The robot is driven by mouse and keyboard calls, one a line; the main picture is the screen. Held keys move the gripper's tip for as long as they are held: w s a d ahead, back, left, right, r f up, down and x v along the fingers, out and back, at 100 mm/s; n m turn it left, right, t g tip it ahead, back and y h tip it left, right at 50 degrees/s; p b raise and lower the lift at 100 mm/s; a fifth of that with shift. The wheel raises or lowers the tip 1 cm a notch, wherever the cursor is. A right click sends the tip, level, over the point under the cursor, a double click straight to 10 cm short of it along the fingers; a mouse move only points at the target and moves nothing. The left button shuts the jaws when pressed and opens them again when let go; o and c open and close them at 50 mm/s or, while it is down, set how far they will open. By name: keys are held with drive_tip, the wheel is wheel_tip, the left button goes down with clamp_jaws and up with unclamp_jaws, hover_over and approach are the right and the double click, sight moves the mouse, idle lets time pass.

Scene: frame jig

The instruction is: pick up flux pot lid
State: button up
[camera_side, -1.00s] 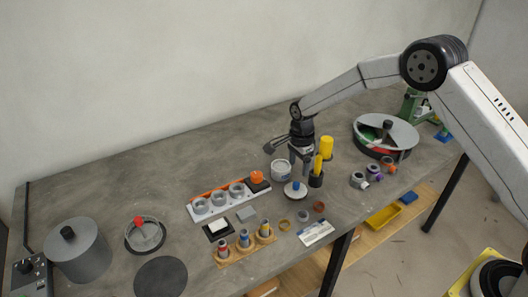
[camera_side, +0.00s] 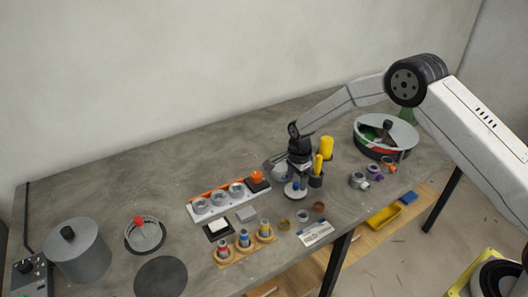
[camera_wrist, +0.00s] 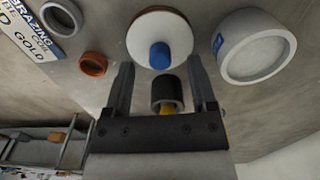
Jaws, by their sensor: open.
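The flux pot lid (camera_side: 295,193) is a white disc with a blue knob, lying on the grey bench in the side view. In the wrist view the lid (camera_wrist: 160,24) lies at top centre, its blue knob (camera_wrist: 160,56) pointing at the camera. My gripper (camera_side: 298,177) is open, with its fingers just above the lid. In the wrist view my gripper (camera_wrist: 160,65) has its fingertips on either side of the knob, apart from it. The white flux pot (camera_wrist: 258,45) stands to the right in that view and is partly hidden behind my gripper in the side view.
A black cup (camera_side: 316,180) with a yellow-handled tool stands close beside the lid. A yellow cylinder (camera_side: 326,146) stands behind. A white block with round sockets (camera_side: 220,206) lies to the left. Small rings and a label card (camera_side: 316,233) lie in front.

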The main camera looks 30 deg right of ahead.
drive_tip(key=shift+f, duration=1.05)
clamp_jaws()
